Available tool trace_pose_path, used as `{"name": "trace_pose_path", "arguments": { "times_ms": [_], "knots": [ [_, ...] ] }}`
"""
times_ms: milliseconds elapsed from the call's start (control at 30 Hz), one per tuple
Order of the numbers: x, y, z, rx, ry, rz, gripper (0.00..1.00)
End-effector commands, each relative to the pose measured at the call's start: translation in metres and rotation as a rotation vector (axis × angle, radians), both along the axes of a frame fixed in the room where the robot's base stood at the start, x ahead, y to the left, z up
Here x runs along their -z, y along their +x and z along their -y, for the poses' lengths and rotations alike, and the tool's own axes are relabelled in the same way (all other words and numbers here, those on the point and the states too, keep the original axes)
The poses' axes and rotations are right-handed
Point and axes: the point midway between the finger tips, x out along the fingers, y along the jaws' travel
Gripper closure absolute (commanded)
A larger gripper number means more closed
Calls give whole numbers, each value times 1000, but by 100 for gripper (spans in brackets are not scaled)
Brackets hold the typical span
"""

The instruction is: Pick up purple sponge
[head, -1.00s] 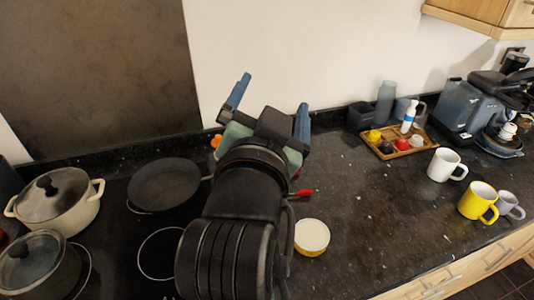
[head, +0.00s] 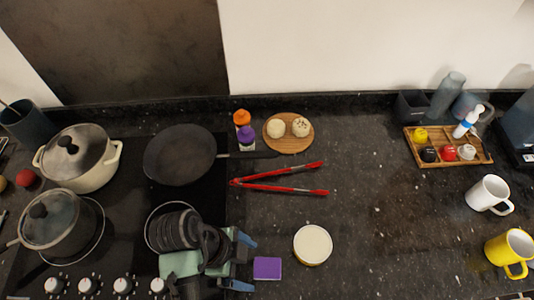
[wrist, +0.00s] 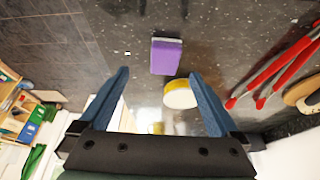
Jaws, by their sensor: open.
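The purple sponge (head: 267,268) lies flat on the dark granite counter near its front edge, just below the round yellow-sided tin in the head view. It also shows in the wrist view (wrist: 165,57), beyond and between my fingers. My gripper (head: 245,262) is left of the sponge in the head view, its blue fingers apart and pointing right. In the wrist view my gripper (wrist: 158,95) is open and empty, with a clear gap between its fingertips and the sponge.
The yellow-sided tin (head: 313,244) with a pale top is close to the sponge. Red tongs (head: 285,187) lie behind. A dark pan (head: 180,155) and pots stand on the hob at left. White (head: 488,193) and yellow (head: 508,250) mugs stand at right. The counter right of the tin is clear.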

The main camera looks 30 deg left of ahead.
Motion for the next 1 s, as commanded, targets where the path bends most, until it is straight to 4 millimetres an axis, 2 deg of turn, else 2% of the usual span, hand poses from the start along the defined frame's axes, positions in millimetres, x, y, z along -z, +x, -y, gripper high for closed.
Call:
{"name": "trace_pose_path", "arguments": {
  "times_ms": [100,367,700,1000],
  "knots": [
    [15,3,7,1,-1,-2,3],
    [30,9,12,1,0,0,3],
    [67,22,26,1,2,0,3],
    [72,23,27,0,3,2,3]
  ]
}}
